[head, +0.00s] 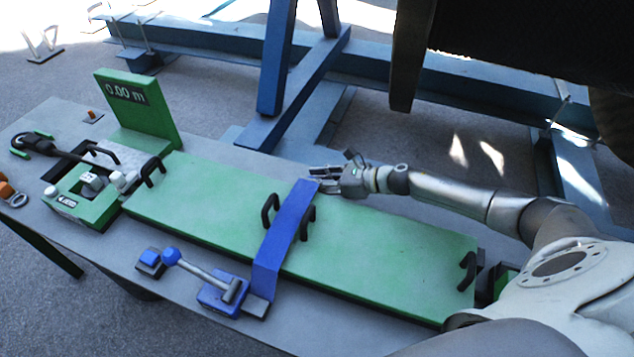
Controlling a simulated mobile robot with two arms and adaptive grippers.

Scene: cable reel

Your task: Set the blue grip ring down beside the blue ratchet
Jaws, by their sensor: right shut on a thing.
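My right gripper (316,179) is shut at the far end of a blue strap (287,228), over the far edge of the green board. The blue grip ring is at the fingers there, and its shape is mostly hidden by them. The strap runs from the fingers across the board, passes between two black handles and goes down to the near side. The blue ratchet (222,296) lies on the grey table at the strap's near end. Its metal lever has a blue ball knob and points left. My left gripper is not in view.
The green board (380,262) fills the middle of the grey table (190,318). A green display reading 0.00 m (140,108) and a green unit (85,197) stand at the left. Blue steel beams (480,85) are behind.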

